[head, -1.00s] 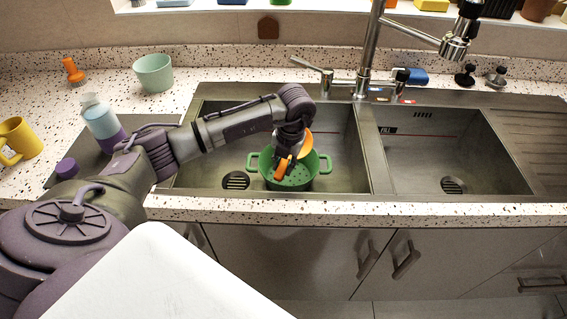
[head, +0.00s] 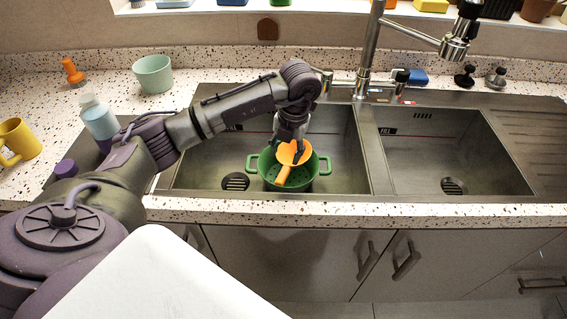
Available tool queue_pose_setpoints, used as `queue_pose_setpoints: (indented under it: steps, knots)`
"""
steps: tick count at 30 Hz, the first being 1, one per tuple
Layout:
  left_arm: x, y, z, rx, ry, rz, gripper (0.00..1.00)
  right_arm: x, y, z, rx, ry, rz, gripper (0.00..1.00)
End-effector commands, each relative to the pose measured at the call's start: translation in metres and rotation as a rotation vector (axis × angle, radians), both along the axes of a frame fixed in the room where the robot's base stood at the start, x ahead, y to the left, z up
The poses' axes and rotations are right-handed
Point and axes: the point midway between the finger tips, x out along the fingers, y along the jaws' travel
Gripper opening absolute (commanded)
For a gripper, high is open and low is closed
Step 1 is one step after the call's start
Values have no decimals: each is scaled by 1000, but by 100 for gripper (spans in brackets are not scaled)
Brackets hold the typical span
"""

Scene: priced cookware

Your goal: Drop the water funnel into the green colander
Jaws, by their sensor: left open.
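The green colander (head: 322,171) with two side handles sits in the left sink basin. The orange water funnel (head: 294,153) lies tilted in the colander, its wide cone toward the back and its spout (head: 283,174) pointing toward the front left. My left gripper (head: 290,140) is open just above and behind the funnel's cone. The fingertips are small and partly overlap the cone's rim, so I cannot tell whether they touch it. My right gripper is not in view.
A tall faucet (head: 367,50) stands behind the sink. The right basin (head: 450,150) is empty. On the left counter are a yellow mug (head: 18,140), a blue bottle (head: 99,118), a mint cup (head: 153,73) and an orange stopper-like item (head: 73,71).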

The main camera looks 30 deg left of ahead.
Motion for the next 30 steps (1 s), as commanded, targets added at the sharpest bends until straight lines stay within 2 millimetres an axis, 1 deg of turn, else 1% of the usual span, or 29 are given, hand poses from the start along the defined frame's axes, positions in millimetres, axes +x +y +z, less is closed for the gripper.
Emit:
queue_pose_setpoints:
  steps: [1,3,6,9,12,16,30]
  knots:
    - [2,-2,11,-1,-6,-1,51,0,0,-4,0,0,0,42]
    - [2,-3,26,0,-6,-1,51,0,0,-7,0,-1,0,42]
    - [2,-6,45,0,-4,0,51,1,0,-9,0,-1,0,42]
    - [2,-7,58,0,-2,1,51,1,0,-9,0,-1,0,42]
    - [2,-8,66,0,-1,0,51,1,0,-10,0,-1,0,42]
    - [2,-9,69,0,1,0,51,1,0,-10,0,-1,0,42]
    - [2,-9,69,0,1,1,51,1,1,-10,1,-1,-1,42]
